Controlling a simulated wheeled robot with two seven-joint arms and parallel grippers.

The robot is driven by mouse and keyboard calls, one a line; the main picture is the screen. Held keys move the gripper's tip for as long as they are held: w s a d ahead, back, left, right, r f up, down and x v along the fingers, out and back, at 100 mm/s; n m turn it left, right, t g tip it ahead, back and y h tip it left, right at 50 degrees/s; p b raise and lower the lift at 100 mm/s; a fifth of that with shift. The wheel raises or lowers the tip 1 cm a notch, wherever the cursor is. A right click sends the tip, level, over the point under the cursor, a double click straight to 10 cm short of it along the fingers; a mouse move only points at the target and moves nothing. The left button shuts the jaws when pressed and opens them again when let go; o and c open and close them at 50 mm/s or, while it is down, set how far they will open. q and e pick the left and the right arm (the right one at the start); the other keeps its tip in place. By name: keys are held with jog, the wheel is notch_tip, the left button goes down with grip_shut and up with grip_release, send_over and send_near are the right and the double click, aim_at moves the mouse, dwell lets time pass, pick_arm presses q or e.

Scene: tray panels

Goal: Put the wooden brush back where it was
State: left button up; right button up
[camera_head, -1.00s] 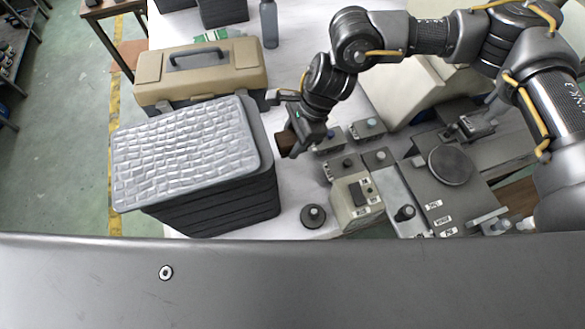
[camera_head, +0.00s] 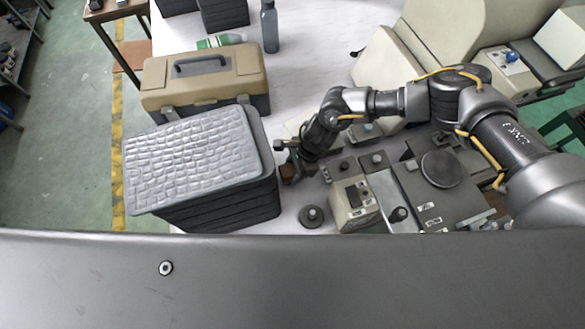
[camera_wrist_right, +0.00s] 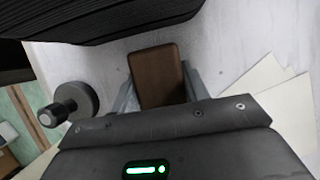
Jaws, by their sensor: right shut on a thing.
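The wooden brush shows in the right wrist view as a brown block (camera_wrist_right: 157,75) with rounded corners. My right gripper (camera_wrist_right: 158,92) is shut on it, with a grey finger on each side. In the head view the brush (camera_head: 288,173) is a small brown patch at the tip of my right gripper (camera_head: 291,160), just right of the tray stack. I cannot tell whether the brush touches the white table. Its bristles are hidden. My left gripper is not in view.
A stack of dark trays topped by a silver quilted panel (camera_head: 190,157) stands left of the gripper. A tan toolbox (camera_head: 205,80) is behind it. A round black knob weight (camera_head: 312,216) and a control box (camera_head: 352,204) stand to the right.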

jog(key=shift+f, duration=0.2)
jog(key=shift+f+b, duration=0.1)
jog(key=shift+b, duration=0.2)
jog(key=o, duration=1)
jog(key=shift+c, duration=0.2)
jog(key=shift+r+p, duration=0.25)
jog(key=shift+p, duration=0.1)
jog(key=shift+w+d+r, duration=0.1)
jog(key=shift+d+r, duration=0.05)
jog(key=shift+r, duration=0.05)
jog(key=b+v, duration=0.3)
jog(key=v, duration=0.8)
jog(key=shift+r, duration=0.2)
